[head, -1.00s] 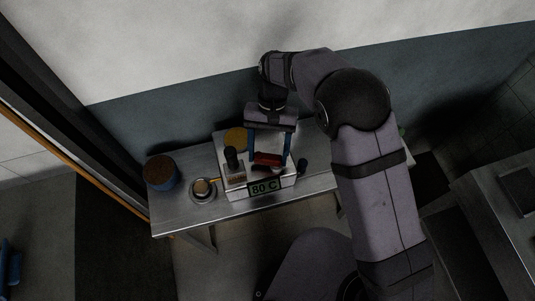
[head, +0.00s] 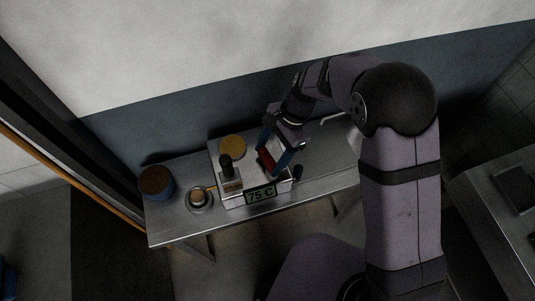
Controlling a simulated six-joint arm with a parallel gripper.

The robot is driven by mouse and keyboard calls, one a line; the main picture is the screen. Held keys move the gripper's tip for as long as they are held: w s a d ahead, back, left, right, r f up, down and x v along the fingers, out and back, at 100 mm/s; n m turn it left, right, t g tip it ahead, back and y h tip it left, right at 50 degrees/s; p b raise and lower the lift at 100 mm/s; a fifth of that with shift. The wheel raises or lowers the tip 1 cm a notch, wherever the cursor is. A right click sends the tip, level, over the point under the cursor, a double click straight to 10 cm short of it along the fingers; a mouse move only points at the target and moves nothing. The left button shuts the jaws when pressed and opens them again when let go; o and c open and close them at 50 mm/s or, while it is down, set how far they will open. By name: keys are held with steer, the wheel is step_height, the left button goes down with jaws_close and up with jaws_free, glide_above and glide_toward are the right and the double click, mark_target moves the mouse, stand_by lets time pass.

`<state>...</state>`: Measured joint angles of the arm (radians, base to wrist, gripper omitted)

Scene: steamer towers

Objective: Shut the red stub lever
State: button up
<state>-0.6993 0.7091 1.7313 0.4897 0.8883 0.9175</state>
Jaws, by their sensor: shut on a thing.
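The red stub lever (head: 264,162) is on top of a pale metal unit (head: 227,202) on the steel table. It lies at a slant between the fingers of my gripper (head: 274,164). My gripper points down with its blue fingers on either side of the lever and is shut on it. The wrist is tilted and turned. Part of the lever and its pivot are hidden by the fingers. A display on the unit's front reads 75 C (head: 260,194).
On the unit are a dark upright knob (head: 226,164) and a yellow round disc (head: 232,147). To the left on the table (head: 180,228) are a small cup on a round base (head: 199,198) and a blue tub with a brown top (head: 156,182). A small dark knob (head: 298,172) stands right of the unit.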

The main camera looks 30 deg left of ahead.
steer(key=shift+w+d+r+m+t+y, duration=0.15)
steer(key=shift+m+t+y, duration=0.1)
steer(key=shift+m, duration=0.4)
steer(key=shift+w+f+m+t+y, duration=0.15)
steer(key=shift+m+t, duration=0.1)
steer(key=shift+m, duration=0.4)
steer(key=o, duration=1.1)
steer(key=shift+d, duration=0.1)
steer(key=shift+c, duration=0.2)
steer(key=shift+r, duration=0.1)
steer(key=b+v, duration=0.2)
steer(key=v, duration=0.5)
steer(key=shift+d+r, duration=0.1)
